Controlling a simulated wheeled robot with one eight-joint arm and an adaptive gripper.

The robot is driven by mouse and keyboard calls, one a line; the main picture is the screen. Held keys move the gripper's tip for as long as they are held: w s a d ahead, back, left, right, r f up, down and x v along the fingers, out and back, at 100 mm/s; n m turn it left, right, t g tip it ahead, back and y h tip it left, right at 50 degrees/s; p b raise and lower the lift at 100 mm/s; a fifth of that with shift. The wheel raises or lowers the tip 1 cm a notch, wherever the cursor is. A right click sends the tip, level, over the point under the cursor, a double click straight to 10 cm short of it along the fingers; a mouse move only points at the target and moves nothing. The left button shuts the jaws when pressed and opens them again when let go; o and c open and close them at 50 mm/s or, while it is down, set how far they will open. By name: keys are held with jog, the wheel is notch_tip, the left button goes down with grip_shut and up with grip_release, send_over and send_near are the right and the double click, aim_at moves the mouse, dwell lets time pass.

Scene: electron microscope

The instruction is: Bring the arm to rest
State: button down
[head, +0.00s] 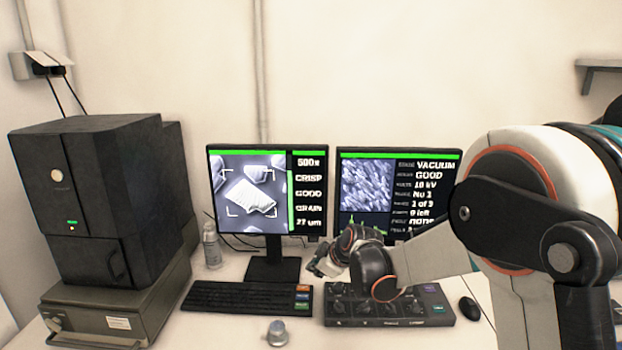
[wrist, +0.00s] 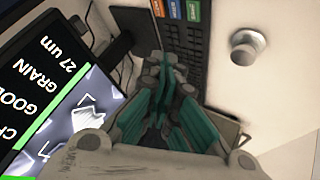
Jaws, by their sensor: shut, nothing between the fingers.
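My arm reaches in from the right in the head view, with my gripper (head: 325,262) above the desk, in front of the gap between the two monitors. In the wrist view my gripper (wrist: 163,72) is shut, its teal-lined fingers together and nothing between them. It is near the left monitor (head: 268,190) and the right end of the keyboard (head: 235,297). The control panel (head: 390,308) with knobs lies below my arm, which hides part of it. Whether the gripper touches anything below is not clear, but it appears raised.
A dark microscope cabinet (head: 100,200) stands on a grey base unit (head: 120,300) at the left. A bottle (head: 211,246) stands beside the left monitor. A small round knob (head: 277,332) is at the desk's front, and a mouse (head: 469,308) at the right. The right monitor (head: 395,190) is partly behind my arm.

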jog(key=s+d+r+m+h, duration=0.1)
jog(key=s+d+r+m, duration=0.1)
jog(key=s+d+r, duration=0.3)
jog(key=s+d+r+m+h, duration=0.1)
jog(key=s+d+r+m, duration=0.15)
jog(key=s, duration=0.45)
jog(key=s+d+r+m, duration=0.2)
jog(key=s+d+r, duration=0.1)
jog(key=s+r, duration=0.25)
jog(key=s+d+f+m+h, duration=0.1)
jog(key=s+d+m, duration=0.2)
jog(key=s, duration=0.7)
jog(key=s+d+f+m+h, duration=0.1)
jog(key=s+d+m, duration=0.3)
jog(key=s, duration=0.6)
jog(key=shift+s+d+f+h, duration=0.3)
jog(key=shift+d+f+h, duration=0.1)
jog(key=shift+d+f, duration=0.1)
